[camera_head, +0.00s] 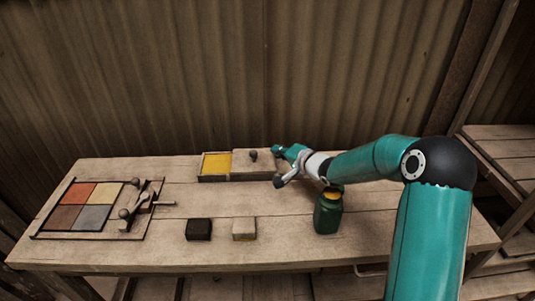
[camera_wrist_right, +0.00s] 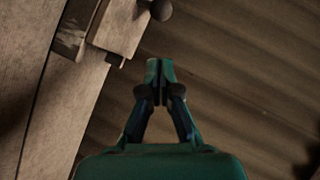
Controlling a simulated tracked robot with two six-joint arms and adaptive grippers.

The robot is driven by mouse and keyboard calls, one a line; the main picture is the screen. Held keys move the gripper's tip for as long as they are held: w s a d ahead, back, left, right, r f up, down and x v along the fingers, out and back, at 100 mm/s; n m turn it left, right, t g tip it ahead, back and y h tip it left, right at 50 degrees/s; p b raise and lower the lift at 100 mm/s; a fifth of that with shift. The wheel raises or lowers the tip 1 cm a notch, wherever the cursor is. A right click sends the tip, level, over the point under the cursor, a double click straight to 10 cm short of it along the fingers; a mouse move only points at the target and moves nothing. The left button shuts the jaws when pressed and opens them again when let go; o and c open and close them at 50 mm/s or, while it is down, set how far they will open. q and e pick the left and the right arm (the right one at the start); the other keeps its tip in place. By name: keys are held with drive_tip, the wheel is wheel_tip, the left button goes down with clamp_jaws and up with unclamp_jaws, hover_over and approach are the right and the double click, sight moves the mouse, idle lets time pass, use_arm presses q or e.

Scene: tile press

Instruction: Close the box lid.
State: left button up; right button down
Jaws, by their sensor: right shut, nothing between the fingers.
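The box (camera_head: 214,178) stands at the back middle of the table. Its wooden lid (camera_head: 245,160) covers the right part, and a yellow inside (camera_head: 217,163) shows on the left. A dark round knob (camera_head: 253,154) sits on the lid. My right gripper (camera_head: 276,166) is at the right end of the box, its fingers shut with nothing between them. In the right wrist view the shut fingertips (camera_wrist_right: 160,66) are close to the lid's end (camera_wrist_right: 121,27) and its knob (camera_wrist_right: 160,9); I cannot tell whether they touch. My left gripper is not in view.
A green jar (camera_head: 328,214) stands below my right forearm. A black block (camera_head: 199,229) and a pale block (camera_head: 244,229) lie near the front. A panel of coloured tiles (camera_head: 85,206) with a lever device (camera_head: 138,203) is at the left. A corrugated wall rises behind the table.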

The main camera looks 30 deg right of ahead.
sight(265, 165)
drive_tip(key=w+a, duration=0.1)
drive_tip(key=w+f, duration=0.1)
drive_tip(key=w+a+f, duration=0.1)
drive_tip(key=shift+w+a+f+b, duration=0.2)
drive_tip(key=shift+w+a+b, duration=0.1)
drive_tip(key=shift+w+a, duration=0.1)
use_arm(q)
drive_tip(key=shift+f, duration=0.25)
